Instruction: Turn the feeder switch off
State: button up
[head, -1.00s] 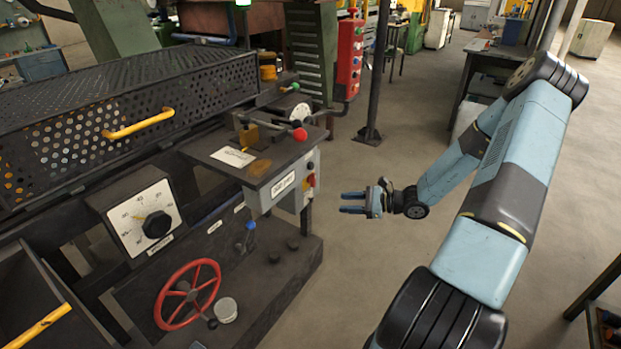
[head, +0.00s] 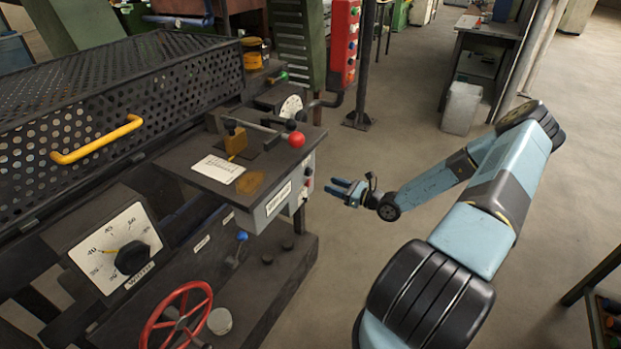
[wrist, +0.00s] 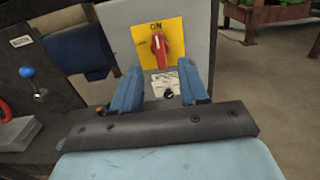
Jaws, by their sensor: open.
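The feeder switch (wrist: 162,50) is a red rotary knob on a yellow plate (wrist: 147,35) marked ON at the top. It sits on the side of a grey control box (head: 272,205), and the knob stands roughly upright toward ON in the wrist view. In the head view the switch side of the box shows only edge-on. My gripper (head: 343,188) is open and empty, to the right of the box and apart from it. In the wrist view my gripper's blue fingers (wrist: 168,88) point at the panel, one on each side below the knob.
A black knob (wrist: 168,94) with a white label is under the switch. Above the box, a lever with a red ball (head: 297,140) sticks out from the tabletop. A red handwheel (head: 178,318) and a blue-tipped lever (head: 242,237) are lower left. Open floor lies right of the machine.

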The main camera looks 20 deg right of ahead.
jog(key=x, duration=0.9)
jog(key=shift+w+a, duration=0.15)
jog(key=shift+a, duration=0.1)
grip_shut()
